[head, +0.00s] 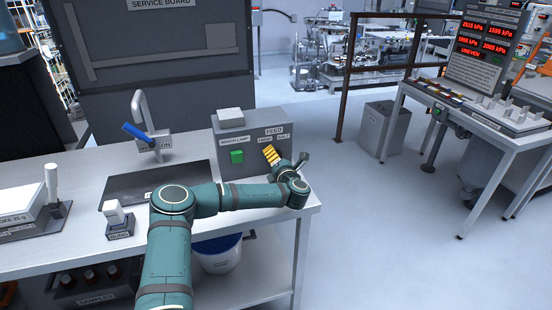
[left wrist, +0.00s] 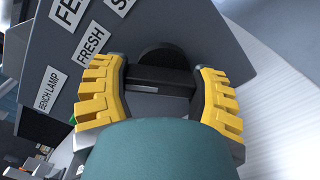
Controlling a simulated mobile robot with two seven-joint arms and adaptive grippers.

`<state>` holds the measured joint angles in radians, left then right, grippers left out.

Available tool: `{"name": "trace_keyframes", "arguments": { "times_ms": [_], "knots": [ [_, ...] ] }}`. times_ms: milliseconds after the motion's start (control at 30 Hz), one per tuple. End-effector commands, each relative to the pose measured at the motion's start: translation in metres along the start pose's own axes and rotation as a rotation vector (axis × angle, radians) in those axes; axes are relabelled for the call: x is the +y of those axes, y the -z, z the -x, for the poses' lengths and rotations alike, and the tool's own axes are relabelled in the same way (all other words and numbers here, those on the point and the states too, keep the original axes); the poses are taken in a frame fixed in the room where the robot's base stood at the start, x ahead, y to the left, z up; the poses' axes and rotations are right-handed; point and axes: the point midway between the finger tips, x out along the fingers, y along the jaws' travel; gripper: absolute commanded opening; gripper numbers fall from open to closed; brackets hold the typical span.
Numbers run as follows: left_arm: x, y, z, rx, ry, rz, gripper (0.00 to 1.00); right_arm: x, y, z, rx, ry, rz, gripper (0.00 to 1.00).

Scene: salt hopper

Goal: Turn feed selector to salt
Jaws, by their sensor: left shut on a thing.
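The grey feed box (head: 228,135) stands at the bench's right end, with FEED, FRESH and SALT labels on its face. The feed selector is hidden behind my left gripper in the head view. In the left wrist view the selector (left wrist: 162,78) is a dark round knob with a black bar across it. My left gripper (head: 277,155) has yellow pads and sits against the box face below the labels. Its two fingers (left wrist: 160,88) are on either end of the bar, shut on it. Which label the selector points to cannot be told. My right gripper is out of view.
A green bench lamp button (head: 237,156) is left of the gripper. A sink (head: 120,188), a tap with a blue lever (head: 138,132) and a white-topped block (head: 115,212) are further left.

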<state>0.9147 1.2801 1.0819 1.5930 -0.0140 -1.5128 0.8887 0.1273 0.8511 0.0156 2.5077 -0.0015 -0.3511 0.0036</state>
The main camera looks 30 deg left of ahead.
Motion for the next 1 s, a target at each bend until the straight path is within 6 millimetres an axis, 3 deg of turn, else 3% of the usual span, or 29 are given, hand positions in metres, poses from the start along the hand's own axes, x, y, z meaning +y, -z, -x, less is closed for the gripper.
{"name": "trace_keyframes", "arguments": {
  "times_ms": [367,1000],
  "knots": [
    [0.002,-0.003,0.0,-0.003,-0.001,-0.127,0.27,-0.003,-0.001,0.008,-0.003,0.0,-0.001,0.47],
    [0.0,-0.005,0.001,-0.004,-0.002,-0.71,0.27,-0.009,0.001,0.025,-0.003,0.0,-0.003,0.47]
  ]
}}
